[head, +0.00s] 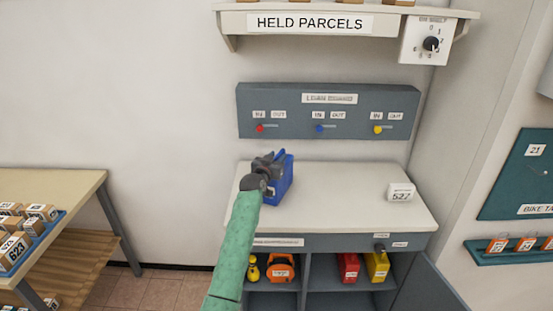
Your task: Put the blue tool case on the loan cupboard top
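The blue tool case (281,183) is upright at the left back of the pale loan cupboard top (340,210). Its underside appears to be at the surface, but I cannot tell whether it touches. My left gripper (268,163), on the green arm, is at the upper left of the case and overlaps its top. The gripper hides part of the case, and I cannot see whether its fingers are closed on it. My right gripper is not in view.
A white 527 block (400,192) stands on the right of the top; the middle is clear. Below, an open door (430,287) shows orange (281,268), red (348,267) and yellow (377,267) cases. A slider panel (325,111) hangs behind. A parcel table (75,182) stands left.

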